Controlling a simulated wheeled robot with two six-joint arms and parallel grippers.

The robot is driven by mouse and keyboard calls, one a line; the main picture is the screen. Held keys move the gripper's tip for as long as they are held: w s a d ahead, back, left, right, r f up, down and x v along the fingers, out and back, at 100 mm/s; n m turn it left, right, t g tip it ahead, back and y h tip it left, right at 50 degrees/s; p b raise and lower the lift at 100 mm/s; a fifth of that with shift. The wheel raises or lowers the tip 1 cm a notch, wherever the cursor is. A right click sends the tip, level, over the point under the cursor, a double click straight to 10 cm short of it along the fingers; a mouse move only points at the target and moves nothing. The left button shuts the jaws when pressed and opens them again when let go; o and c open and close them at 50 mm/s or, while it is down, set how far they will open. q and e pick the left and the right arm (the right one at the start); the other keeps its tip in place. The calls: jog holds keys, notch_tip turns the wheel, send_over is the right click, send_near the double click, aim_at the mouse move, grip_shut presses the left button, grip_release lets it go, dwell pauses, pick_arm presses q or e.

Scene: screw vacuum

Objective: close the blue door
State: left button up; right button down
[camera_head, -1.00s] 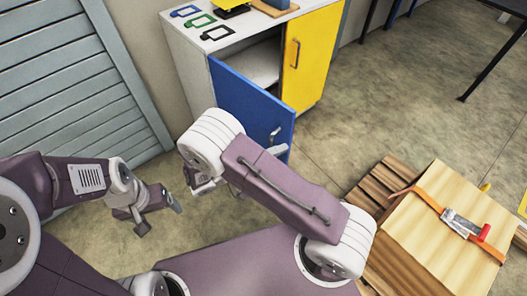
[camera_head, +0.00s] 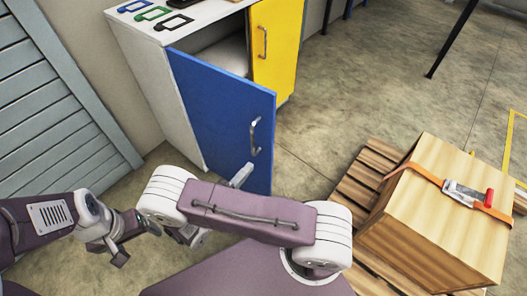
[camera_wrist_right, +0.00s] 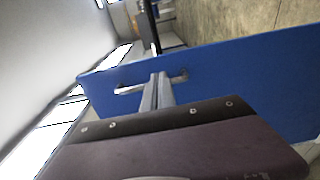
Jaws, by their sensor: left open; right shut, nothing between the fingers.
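The blue door (camera_head: 215,110) stands open on the white cabinet, swung out from its left edge, with a silver handle (camera_head: 254,137) near its free edge. My right gripper (camera_head: 241,175) is shut and empty, below the handle in the head view and partly hidden behind my arm link. In the right wrist view the shut fingers (camera_wrist_right: 156,88) point at the blue door (camera_wrist_right: 245,85) and overlap its handle (camera_wrist_right: 130,90); whether they touch is unclear. My left gripper (camera_head: 137,240) is open and empty at the lower left, away from the door.
The white cabinet (camera_head: 143,70) has a shut yellow door (camera_head: 272,50) on the right. A strapped wooden crate (camera_head: 430,215) sits on a pallet (camera_head: 365,175) at the right. A grey shutter (camera_head: 50,110) stands at the left. Floor between cabinet and pallet is clear.

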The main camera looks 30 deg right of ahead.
aim_at(269, 145)
jog(key=b+x, duration=0.1)
jog(key=x, duration=0.8)
jog(key=shift+w+d, duration=0.1)
jog(key=shift+d, duration=0.2)
jog(key=shift+d, duration=0.1)
